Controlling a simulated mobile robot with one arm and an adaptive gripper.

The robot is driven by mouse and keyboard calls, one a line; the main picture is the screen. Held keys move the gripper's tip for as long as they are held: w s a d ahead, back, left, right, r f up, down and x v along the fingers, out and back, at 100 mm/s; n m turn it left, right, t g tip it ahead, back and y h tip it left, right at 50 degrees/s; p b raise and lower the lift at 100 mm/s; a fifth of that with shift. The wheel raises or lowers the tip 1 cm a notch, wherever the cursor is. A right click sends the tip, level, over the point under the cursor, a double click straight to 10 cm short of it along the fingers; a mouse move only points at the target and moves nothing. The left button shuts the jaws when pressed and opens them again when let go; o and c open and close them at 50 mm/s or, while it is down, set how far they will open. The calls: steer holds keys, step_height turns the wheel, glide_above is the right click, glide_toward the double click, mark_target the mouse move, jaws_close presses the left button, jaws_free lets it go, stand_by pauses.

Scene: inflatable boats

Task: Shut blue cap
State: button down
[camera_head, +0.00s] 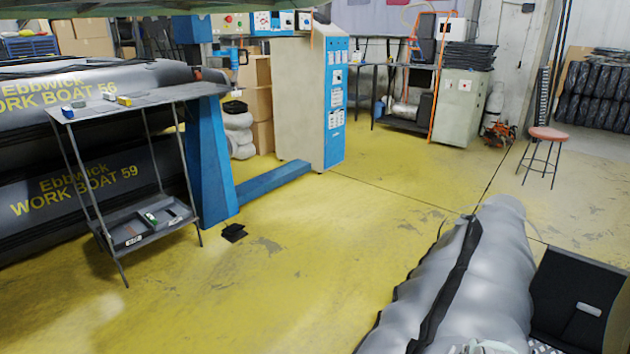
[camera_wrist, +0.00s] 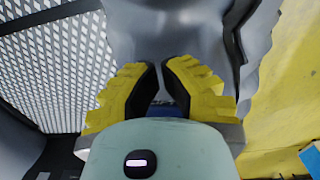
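My gripper (camera_wrist: 158,66) shows in the wrist view, with yellow ridged fingers and dark inner pads. The fingers are close together with a narrow gap between them. A small dark blue patch (camera_wrist: 168,109) shows low in that gap. I cannot tell whether it is the blue cap or part of something else, or whether the fingers touch it. A smooth grey surface (camera_wrist: 180,30) lies beyond the fingers. I cannot make out a blue cap in the head view, and my gripper is not clearly seen there.
A grey inflatable tube (camera_head: 500,245) with a black strip lies at lower right, beside a black open case (camera_head: 565,290). A metal table (camera_head: 150,97) and stacked boats (camera_head: 60,185) stand at left. A red stool (camera_head: 547,133) stands at right. The yellow middle floor is mostly clear.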

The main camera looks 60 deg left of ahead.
steer(key=shift+w+r+p, duration=0.5)
steer(key=shift+w+r, duration=0.3)
steer(key=shift+r, duration=0.2)
steer(key=shift+w+r+p, duration=0.45)
steer(key=shift+w+r, duration=0.3)
steer(key=shift+r, duration=0.25)
steer(key=shift+w+a+r, duration=0.15)
steer(key=shift+w+r, duration=0.75)
steer(key=shift+w, duration=0.25)
steer(key=shift+w+a+r+b, duration=0.15)
steer(key=shift+w+r+b, duration=0.1)
steer(key=shift+w, duration=0.35)
steer(key=shift+w+a+r+b, duration=0.15)
steer(key=shift+w+b, duration=0.1)
steer(key=shift+w, duration=0.35)
steer(key=shift+w+a+f+b, duration=0.15)
steer(key=shift+w+a+b, duration=0.05)
steer(key=shift+w+b, duration=0.55)
steer(key=shift+w+a+b, duration=0.15)
steer(key=shift+w+b, duration=0.15)
steer(key=shift+w, duration=0.2)
steer(key=shift+w+a+f+b, duration=0.15)
steer(key=shift+w+b, duration=0.4)
steer(key=shift+b, duration=0.3)
steer(key=shift+w+a+b, duration=0.2)
steer(key=shift+w+b, duration=0.1)
steer(key=shift+w, duration=0.05)
steer(key=shift+w+f+b, duration=0.4)
steer(key=shift+f+b, duration=0.1)
steer(key=shift+b, duration=0.5)
